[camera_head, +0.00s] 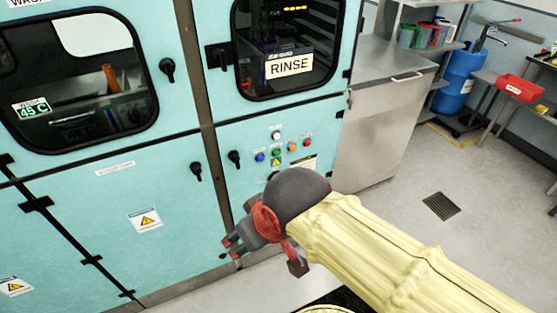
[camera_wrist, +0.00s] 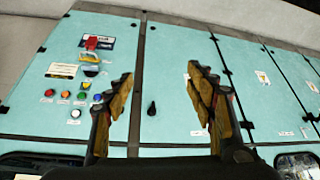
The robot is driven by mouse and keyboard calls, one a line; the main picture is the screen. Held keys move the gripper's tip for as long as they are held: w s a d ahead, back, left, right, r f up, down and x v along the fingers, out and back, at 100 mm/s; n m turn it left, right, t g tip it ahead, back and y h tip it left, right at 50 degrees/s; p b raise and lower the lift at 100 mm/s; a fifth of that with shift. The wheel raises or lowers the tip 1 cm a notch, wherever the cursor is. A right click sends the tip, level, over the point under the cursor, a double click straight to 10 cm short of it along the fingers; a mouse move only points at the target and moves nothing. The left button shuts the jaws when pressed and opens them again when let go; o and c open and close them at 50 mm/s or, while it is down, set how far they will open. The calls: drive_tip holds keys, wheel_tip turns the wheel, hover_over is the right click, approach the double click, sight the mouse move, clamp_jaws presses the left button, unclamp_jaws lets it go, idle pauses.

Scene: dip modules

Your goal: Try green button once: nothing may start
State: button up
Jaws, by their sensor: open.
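The green button (camera_head: 276,152) sits in a row on the teal panel below the RINSE window, between the blue button (camera_head: 260,157) and the orange button (camera_head: 292,147). The green button also shows in the wrist view (camera_wrist: 82,96), left of my gripper's fingers; that view looks upside down. My gripper (camera_head: 233,246) is lower left of the buttons in the head view, in front of the lower teal door. Its jaws are open and empty, with both fingers (camera_wrist: 159,74) apart in the wrist view. No finger covers the green button.
A red button (camera_head: 307,142), a white button (camera_head: 276,134) and a yellow warning label (camera_head: 276,161) are close by. Black knobs (camera_head: 234,157) (camera_head: 196,171) stick out from the panels. A steel cabinet (camera_head: 378,115) stands to the right; open floor lies beyond.

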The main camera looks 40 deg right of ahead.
drive_tip(key=c, duration=0.3)
idle(0.4)
